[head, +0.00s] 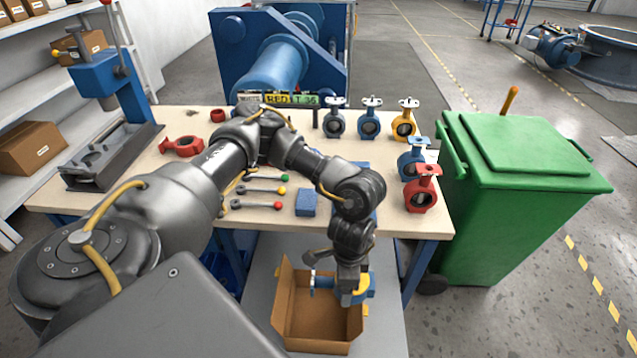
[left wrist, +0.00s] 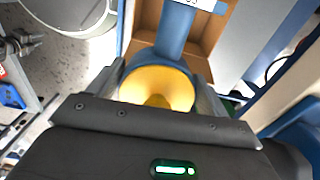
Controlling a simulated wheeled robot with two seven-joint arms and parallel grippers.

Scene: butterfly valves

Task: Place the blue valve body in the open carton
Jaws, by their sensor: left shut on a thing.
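The blue valve body (head: 322,283), with a yellow inside, is held by my left gripper (head: 350,288) at the open carton (head: 290,335). The carton stands on a low grey surface in front of the workbench, with its flaps up. The valve body is over the carton's right part; I cannot tell how far it is above the carton floor. In the left wrist view the fingers lie on both sides of the yellow ring (left wrist: 157,85). The blue neck (left wrist: 176,30) points away over the brown carton (left wrist: 207,28). My right gripper is not in view.
The workbench (head: 130,190) behind the carton holds several valves at its right end, a red valve body (head: 182,146), levers with coloured knobs and a blue block (head: 306,203). A blue press (head: 108,80) stands at left. A green bin (head: 520,190) stands on the right.

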